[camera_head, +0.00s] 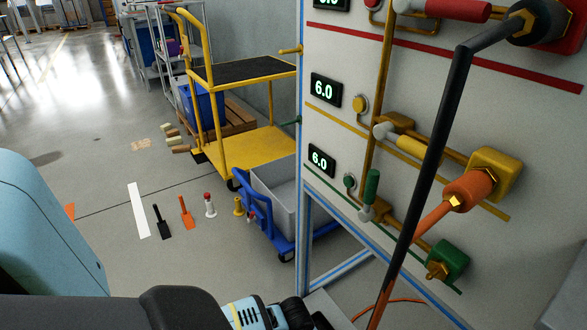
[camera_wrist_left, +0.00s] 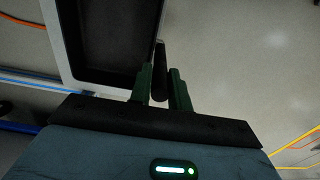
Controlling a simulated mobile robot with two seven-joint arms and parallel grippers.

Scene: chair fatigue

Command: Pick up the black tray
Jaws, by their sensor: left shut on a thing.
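The black tray (camera_wrist_left: 108,40) shows in the left wrist view at the upper left, with a dark interior and a paler rim; its far end is cut off by the picture. My left gripper (camera_wrist_left: 161,84) has its two green fingers at the tray's right side. They are shut on a narrow black part along that edge, which I take to be the tray's side. In the head view the dark and light-blue end of my left arm shows at the bottom, but its fingers and the tray cannot be made out. My right gripper is in neither view.
A white panel (camera_head: 400,120) with valves, pipes and a black hose (camera_head: 438,140) stands close on the right. A blue cart with a grey bin (camera_head: 275,195) and a yellow trolley (camera_head: 260,145) stand ahead. Several small tools lie on the floor left of them.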

